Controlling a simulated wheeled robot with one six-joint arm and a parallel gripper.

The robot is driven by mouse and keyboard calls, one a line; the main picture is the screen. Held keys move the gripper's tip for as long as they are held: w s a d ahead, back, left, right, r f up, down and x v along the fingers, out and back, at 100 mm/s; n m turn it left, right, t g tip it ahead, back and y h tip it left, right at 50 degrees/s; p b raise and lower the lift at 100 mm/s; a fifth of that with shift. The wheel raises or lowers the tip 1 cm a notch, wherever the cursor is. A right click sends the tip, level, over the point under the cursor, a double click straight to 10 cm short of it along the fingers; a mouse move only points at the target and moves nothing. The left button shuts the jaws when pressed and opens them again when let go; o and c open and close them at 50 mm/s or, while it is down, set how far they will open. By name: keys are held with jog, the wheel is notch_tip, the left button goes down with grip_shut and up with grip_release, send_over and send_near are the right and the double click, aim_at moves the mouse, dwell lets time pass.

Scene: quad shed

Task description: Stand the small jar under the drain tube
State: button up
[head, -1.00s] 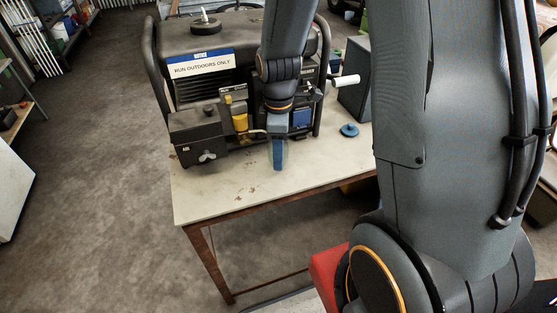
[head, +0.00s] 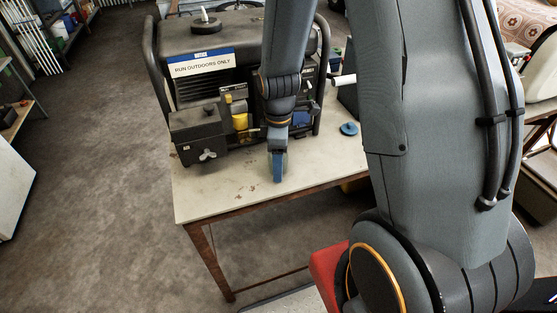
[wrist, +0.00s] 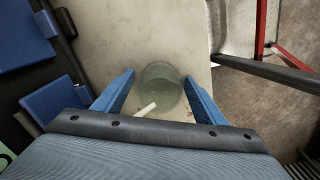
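The small jar (wrist: 160,78) is clear greenish glass, seen from above on the pale bench top in the wrist view. It lies between the two blue fingers of my gripper (wrist: 160,75), with a narrow gap visible on each side. The gripper is open. A short pale tube (wrist: 147,110), seemingly the drain tube, shows at the jar's near edge; its height over the jar is unclear. In the head view my gripper (head: 279,178) points down at the bench in front of the generator (head: 210,60), and the jar is mostly hidden by the fingers.
The bench (head: 215,195) is clear at its front left. A blue round cap (head: 349,129) lies to the right of the gripper. A dark box with a wing nut (head: 198,132) juts from the generator on the left. A yellow part (head: 240,121) sits close beside my wrist.

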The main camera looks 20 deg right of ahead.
notch_tip(320, 180, up, 12)
jog(key=b, duration=0.2)
jog(key=s+f+m+t, duration=0.1)
jog(key=s+m, duration=0.8)
jog(key=m, duration=0.4)
jog(key=shift+s+f+m, duration=0.2)
jog(key=shift+f+m, duration=0.05)
jog(key=shift+m, duration=0.05)
jog(key=shift+c, duration=0.2)
dwell(1.8)
